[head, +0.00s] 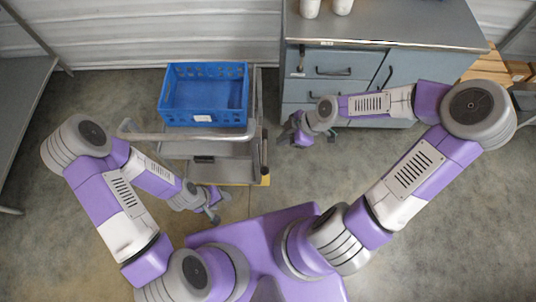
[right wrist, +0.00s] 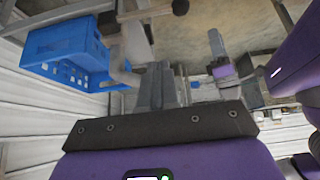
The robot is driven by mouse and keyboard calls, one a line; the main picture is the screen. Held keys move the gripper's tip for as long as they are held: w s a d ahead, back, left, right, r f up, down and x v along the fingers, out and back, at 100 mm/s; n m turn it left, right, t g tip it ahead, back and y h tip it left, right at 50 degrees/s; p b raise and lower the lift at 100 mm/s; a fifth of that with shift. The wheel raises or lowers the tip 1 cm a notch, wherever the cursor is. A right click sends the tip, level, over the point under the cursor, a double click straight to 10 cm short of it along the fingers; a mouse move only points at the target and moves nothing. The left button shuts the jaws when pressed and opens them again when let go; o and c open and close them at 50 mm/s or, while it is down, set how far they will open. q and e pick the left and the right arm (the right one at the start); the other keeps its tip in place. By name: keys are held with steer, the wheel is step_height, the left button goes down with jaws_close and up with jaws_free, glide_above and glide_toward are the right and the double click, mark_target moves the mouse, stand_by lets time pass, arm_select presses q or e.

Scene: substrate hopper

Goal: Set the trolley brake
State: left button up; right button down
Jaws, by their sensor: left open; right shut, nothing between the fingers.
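The grey trolley (head: 212,147) stands left of centre in the head view, with a tubular handle (head: 185,136) across its near side. A dark upright bar (head: 264,152) shows at its right side; I cannot tell whether it is the brake. My right gripper (head: 297,133) is shut and empty, right of the trolley and apart from it; its fingers also show in the right wrist view (right wrist: 162,78). My left gripper (head: 213,206) is open and empty, low in front of the trolley's near side. The trolley's wheels are mostly hidden.
A blue crate (head: 204,93) sits on the trolley's top; it also shows in the right wrist view (right wrist: 68,55). A grey cabinet (head: 385,62) stands at back right, near my right gripper. A shelf (head: 22,110) is at far left.

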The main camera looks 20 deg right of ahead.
steer(key=b, duration=0.6)
glide_above(266, 150)
steer(key=s, duration=0.3)
steer(key=f, duration=0.8)
steer(key=shift+a+f, duration=0.2)
steer(key=shift+a, duration=0.15)
step_height(266, 150, down, 2)
steer(key=shift+d+f+b, duration=0.1)
steer(key=shift+f+b, duration=0.1)
steer(key=shift+b, duration=0.55)
steer(key=shift+d+f, duration=0.2)
steer(key=shift+f, duration=0.55)
steer(key=shift+b, duration=0.3)
